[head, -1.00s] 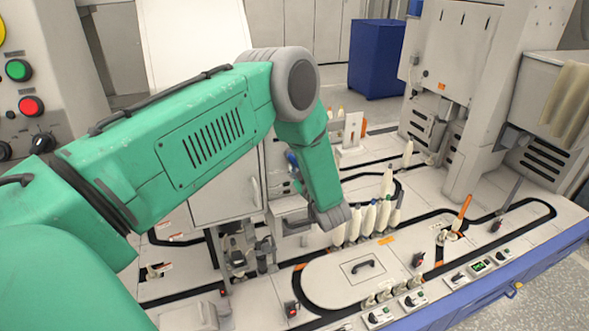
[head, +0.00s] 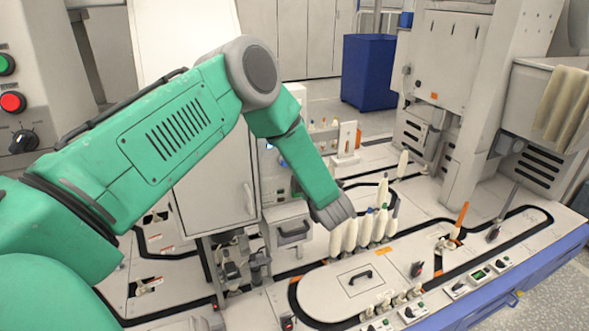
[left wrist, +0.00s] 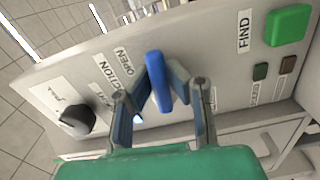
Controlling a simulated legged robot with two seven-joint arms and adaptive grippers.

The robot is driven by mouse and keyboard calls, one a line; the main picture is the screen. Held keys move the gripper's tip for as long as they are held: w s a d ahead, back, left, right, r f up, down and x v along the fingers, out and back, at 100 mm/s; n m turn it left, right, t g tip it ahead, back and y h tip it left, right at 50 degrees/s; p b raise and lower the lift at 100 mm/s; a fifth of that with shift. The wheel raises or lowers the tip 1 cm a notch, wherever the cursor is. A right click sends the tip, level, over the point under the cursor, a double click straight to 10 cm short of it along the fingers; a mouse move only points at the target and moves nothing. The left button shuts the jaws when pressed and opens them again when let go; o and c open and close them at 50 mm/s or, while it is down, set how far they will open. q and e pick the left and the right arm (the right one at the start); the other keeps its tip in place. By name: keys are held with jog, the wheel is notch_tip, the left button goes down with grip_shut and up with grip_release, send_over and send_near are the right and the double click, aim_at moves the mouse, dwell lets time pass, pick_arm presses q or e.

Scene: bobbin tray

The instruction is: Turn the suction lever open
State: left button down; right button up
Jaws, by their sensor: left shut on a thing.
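The suction lever (left wrist: 158,82) is a blue handle on a light grey panel (left wrist: 215,35), beside the partly covered label "SUCTION" and the word "OPEN". In the left wrist view my left gripper (left wrist: 161,92) is shut on this lever, one finger on each side. The lever stands nearly upright in that picture, leaning slightly. My right gripper is in neither view.
The panel also has a black knob (left wrist: 77,119) and a green button (left wrist: 287,25) labelled "FIND". Several cream bobbins (head: 351,234) stand close to my wrist over the tray table. A blue bin (head: 369,72) stands behind on the floor.

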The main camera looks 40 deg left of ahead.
pick_arm(q)
jog(key=shift+s+d+f+n, duration=0.2)
jog(key=shift+f+n, duration=0.1)
jog(key=shift+n, duration=0.2)
jog(key=c, duration=1.5)
grip_release()
jog(key=shift+r, duration=0.15)
jog(key=shift+c, duration=0.2)
jog(key=shift+d+r, duration=0.15)
jog(key=shift+r, duration=0.1)
jog(key=shift+d, duration=0.1)
jog(key=v, duration=1.2)
jog(key=shift+f, duration=0.15)
